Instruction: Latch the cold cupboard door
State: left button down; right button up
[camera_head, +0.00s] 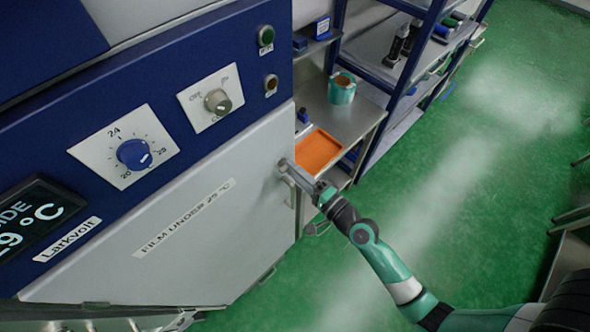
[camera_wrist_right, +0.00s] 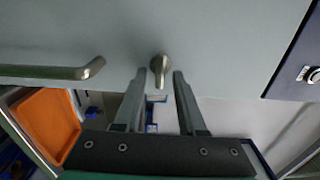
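The pale grey cupboard door (camera_head: 185,225) carries the label "FILM UNDER 25 °C" and looks about flush under the blue panel. A small metal turn latch (camera_wrist_right: 160,64) sticks out near its edge, pointing toward my right gripper in the right wrist view. A bar handle (camera_wrist_right: 60,72) is beside it, and also shows in the head view (camera_head: 290,191). My right gripper (camera_head: 290,170) is at the door's right edge. In the right wrist view, its two fingers (camera_wrist_right: 159,76) are apart, one on each side of the latch, with visible gaps. My left gripper is out of view.
The blue control panel (camera_head: 60,120) above the door has a blue dial (camera_head: 134,153) and a grey switch (camera_head: 217,102). Green floor (camera_head: 470,190) lies open to the right.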

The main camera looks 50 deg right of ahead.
jog(key=shift+s, duration=0.1)
jog(key=s+a+b, duration=0.1)
jog(key=s+b, duration=0.3)
jog(key=s, duration=0.7)
jog(key=shift+s, duration=0.15)
jog(key=shift+a+r, duration=0.1)
